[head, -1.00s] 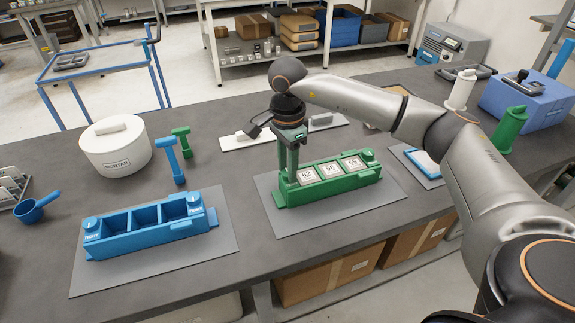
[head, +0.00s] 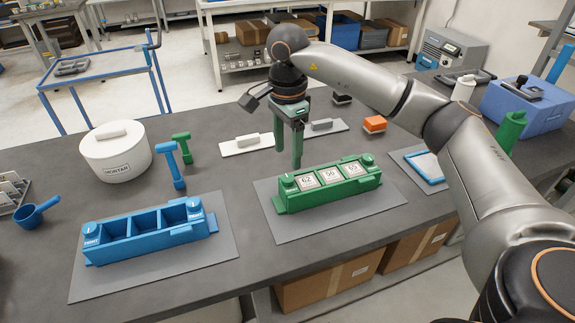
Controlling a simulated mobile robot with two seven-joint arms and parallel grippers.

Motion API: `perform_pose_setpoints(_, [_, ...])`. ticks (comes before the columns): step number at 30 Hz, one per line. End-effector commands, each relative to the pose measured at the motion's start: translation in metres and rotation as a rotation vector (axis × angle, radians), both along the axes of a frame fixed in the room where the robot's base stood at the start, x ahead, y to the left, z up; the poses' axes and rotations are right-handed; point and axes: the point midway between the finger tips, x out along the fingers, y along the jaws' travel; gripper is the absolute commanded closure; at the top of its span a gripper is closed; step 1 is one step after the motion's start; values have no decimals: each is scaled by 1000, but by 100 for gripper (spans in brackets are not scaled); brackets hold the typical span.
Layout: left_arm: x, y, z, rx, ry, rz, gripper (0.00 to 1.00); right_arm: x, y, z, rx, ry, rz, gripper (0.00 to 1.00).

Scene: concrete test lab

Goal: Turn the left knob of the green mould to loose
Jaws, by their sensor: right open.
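The green mould (head: 330,196) sits on a grey mat right of centre, with several pale numbered blocks in its compartments. Its left knob (head: 287,180) is a round green cap with a small pale mark; the mark is too small for me to tell its setting. Its right knob (head: 367,156) is at the other end. My right gripper (head: 288,160) is open and empty, fingers pointing down, above and just behind the left end of the mould, apart from the knob. My left gripper is not in view.
A blue mould (head: 150,238) with empty compartments sits on another grey mat to the left. A white mortar tub (head: 115,158), blue mallet (head: 172,165) and green mallet (head: 183,148) stand behind it. A blue-rimmed tray (head: 425,166) lies right of the green mould.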

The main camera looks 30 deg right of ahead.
Motion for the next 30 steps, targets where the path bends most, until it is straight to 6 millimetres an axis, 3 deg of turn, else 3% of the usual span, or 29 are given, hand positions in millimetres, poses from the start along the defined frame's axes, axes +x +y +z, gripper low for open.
perform_pose_setpoints(4, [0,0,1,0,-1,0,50,1,1,32,1,-3,1,32])
perform_pose_setpoints(10, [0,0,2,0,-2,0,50,0,0,56,1,0,1,32])
perform_pose_setpoints(30, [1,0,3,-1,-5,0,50,0,0,61,0,1,1,32])
